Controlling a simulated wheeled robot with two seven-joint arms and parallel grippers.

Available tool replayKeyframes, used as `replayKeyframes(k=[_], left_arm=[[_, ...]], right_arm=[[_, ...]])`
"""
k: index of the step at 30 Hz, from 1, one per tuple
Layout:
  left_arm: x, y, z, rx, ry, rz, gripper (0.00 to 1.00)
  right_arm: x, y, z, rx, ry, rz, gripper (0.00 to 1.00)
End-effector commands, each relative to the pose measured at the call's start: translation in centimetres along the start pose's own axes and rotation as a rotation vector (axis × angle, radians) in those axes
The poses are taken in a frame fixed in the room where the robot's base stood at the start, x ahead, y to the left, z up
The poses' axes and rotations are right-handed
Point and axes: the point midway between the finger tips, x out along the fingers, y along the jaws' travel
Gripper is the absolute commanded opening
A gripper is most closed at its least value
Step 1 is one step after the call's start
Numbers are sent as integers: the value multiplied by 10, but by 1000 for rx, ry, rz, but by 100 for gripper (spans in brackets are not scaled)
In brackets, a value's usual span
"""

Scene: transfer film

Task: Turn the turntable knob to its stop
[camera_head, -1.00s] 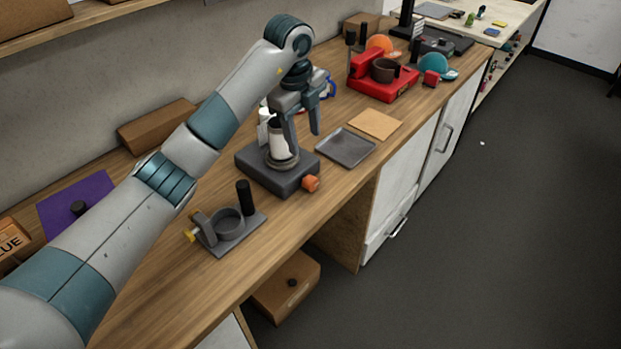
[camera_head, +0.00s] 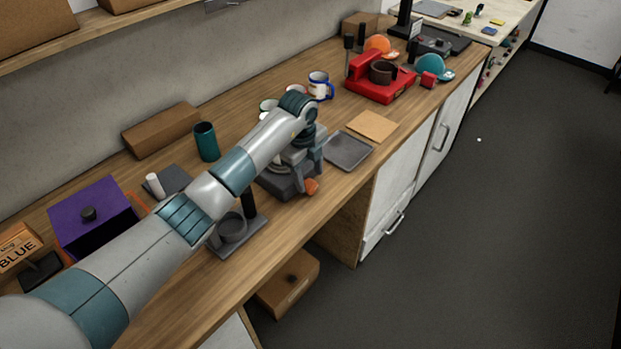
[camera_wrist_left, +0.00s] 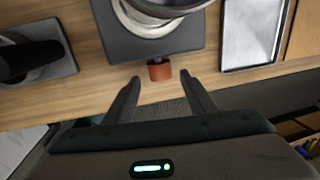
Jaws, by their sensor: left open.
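The turntable (camera_head: 287,189) is a dark square base on the wooden counter, partly hidden by my left arm in the head view. Its orange knob (camera_head: 311,187) sticks out of the front side. In the left wrist view the base (camera_wrist_left: 118,40) carries a silvery round part, cut off by the top edge, and the knob (camera_wrist_left: 159,70) shows at its near edge. My left gripper (camera_wrist_left: 160,79) is open and empty. Its fingertips lie to either side of the knob, just short of it in the picture; contact does not show. My right gripper is not in view.
A dark holder with an upright black handle (camera_head: 249,203) stands left of the turntable. A grey tray (camera_head: 348,151) and a tan board (camera_head: 372,126) lie to its right. Mugs (camera_head: 320,86) stand behind.

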Motion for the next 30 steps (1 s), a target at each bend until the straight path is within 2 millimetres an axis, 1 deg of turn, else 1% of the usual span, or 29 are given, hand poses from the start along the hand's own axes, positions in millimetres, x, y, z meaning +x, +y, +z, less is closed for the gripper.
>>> replayKeyframes(k=[1, 4, 9, 13, 21, 26, 27, 30], left_arm=[[6, 1, -1, -2, 2, 4, 51], [20, 0, 0, -2, 1, 3, 51], [35, 0, 0, 0, 1, 1, 51], [40, 0, 0, 0, 0, 0, 51], [41, 0, 0, 0, 0, 0, 51], [40, 0, 0, 0, 0, 0, 13], [40, 0, 0, 0, 0, 0, 10], [41, 0, 0, 0, 0, 1, 10]], right_arm=[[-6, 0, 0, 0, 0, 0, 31], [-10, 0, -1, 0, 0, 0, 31], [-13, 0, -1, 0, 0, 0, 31], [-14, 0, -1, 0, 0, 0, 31], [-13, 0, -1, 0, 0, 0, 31], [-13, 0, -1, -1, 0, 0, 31], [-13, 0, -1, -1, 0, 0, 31], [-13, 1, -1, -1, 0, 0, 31]])
